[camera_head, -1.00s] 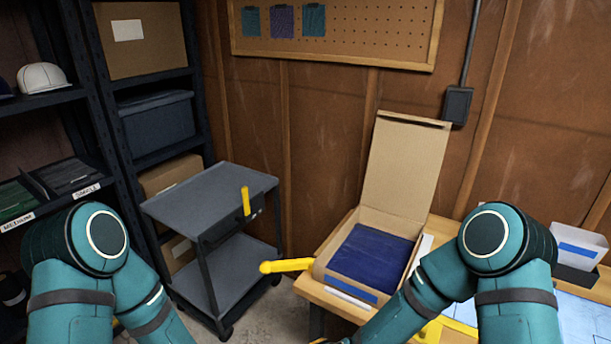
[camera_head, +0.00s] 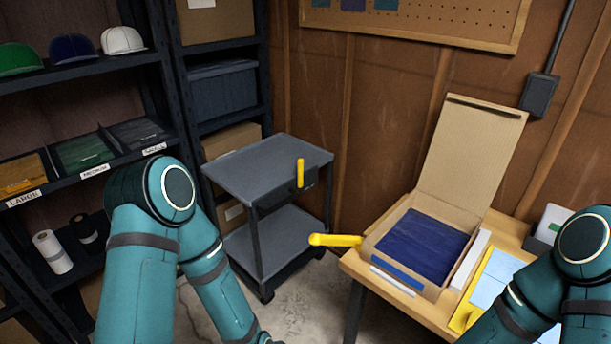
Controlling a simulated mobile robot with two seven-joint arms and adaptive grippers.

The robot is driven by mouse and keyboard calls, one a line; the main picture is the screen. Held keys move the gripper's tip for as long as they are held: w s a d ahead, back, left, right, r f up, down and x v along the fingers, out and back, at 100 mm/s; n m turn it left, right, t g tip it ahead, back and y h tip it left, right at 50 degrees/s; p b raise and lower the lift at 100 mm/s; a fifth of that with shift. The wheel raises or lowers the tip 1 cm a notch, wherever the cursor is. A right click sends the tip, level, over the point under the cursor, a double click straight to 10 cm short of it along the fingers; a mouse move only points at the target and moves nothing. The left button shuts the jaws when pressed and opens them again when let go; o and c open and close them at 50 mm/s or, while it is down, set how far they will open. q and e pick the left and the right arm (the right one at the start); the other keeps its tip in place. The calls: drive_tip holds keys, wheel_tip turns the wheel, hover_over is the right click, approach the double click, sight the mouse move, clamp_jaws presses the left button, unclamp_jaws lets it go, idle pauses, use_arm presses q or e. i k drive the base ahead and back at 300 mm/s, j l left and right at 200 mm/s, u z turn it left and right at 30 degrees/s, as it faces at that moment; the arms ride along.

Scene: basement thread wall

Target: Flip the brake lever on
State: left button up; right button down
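A grey two-shelf cart (camera_head: 258,168) stands at centre against the wall. An upright yellow lever (camera_head: 300,173) is on the front right side of its top, at a small dark box. A second yellow handle (camera_head: 335,240) sticks out leftward, roughly level, from the left side of the wooden workbench. Neither is labelled, so I cannot tell by marking which is the brake lever. My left arm comes down in front of the shelving and left of the cart; its gripper is below the picture. My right arm is at the lower right, over the bench; its gripper is hidden too.
The workbench (camera_head: 355,268) carries an open cardboard box (camera_head: 470,150) with dark blue cloth inside. Dark shelving (camera_head: 165,60) with caps (camera_head: 122,40) and folded cloth stands at left. Bare concrete floor (camera_head: 310,290) lies between cart and bench.

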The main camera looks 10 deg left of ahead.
sight(300, 188)
drive_tip(key=i+j, duration=0.7)
drive_tip(key=j, duration=0.15)
drive_tip(key=i+j+u, duration=0.15)
drive_tip(key=i+j, duration=0.55)
drive_tip(key=j, duration=0.15)
